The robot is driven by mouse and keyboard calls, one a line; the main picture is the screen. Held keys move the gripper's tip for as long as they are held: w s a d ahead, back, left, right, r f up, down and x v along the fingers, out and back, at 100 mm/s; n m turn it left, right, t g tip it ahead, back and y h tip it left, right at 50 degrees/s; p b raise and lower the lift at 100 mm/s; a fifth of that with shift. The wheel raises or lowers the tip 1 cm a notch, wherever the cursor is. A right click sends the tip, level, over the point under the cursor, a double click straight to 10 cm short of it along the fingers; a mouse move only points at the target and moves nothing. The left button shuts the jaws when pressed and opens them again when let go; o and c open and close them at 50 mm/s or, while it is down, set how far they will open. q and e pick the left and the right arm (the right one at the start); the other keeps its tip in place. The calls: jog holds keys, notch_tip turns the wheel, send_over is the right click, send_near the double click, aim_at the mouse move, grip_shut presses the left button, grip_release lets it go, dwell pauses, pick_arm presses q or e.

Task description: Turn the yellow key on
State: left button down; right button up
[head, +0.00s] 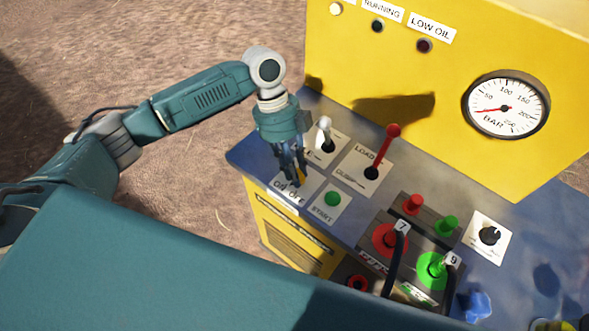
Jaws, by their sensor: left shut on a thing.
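The yellow key (301,172) shows as a small yellow piece between the fingers of my left gripper (293,178). It stands over a white plate (285,194) whose lettering reads in part "ON OFF". My left gripper points down at that plate and is shut on the key. The fingers hide most of the key, so I cannot tell which way it is turned. My right gripper is not in view.
Beside the plate is a green START button (332,199). A white-tipped lever (325,130) and a red lever (384,150) stand close behind. Red and green controls, a black knob (490,236) and a pressure gauge (505,106) lie to the right.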

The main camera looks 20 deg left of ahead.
pick_arm(q)
jog(key=shift+w+m+y, duration=0.15)
jog(key=shift+m+y, duration=0.25)
jog(key=shift+m, duration=1)
jog(key=shift+r+g, duration=0.1)
jog(key=shift+g, duration=0.2)
jog(key=c, duration=1.8)
grip_release()
jog(key=shift+o, duration=0.2)
jog(key=v, duration=1.2)
jog(key=shift+d, duration=0.15)
